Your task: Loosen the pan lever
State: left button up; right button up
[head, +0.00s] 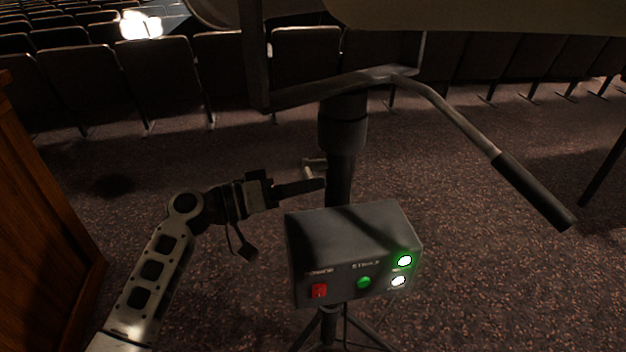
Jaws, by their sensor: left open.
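A small pale metal lever (309,170) sticks out to the left from the dark column (341,140) of the stand; I take it for the pan lever. My left gripper (316,185) comes in from the left and is open. Its fingertips are just below the lever and close to the column. I cannot tell whether they touch either one. The lever's lower part is partly hidden by the fingers. A long pan handle (532,190) with a black grip slopes down to the right from the top of the stand. My right gripper is not in view.
A grey control box (345,235) with a red switch, a green button and lit lamps sits on a tripod just below and right of my left gripper. A wooden panel (45,220) stands at the left. Rows of seats (110,75) are behind. Carpet between is open.

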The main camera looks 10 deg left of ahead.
pick_arm(q)
jog(key=shift+x, duration=0.85)
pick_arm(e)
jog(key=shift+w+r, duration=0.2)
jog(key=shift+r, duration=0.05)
pick_arm(q)
grip_shut()
jog(key=shift+r, duration=0.2)
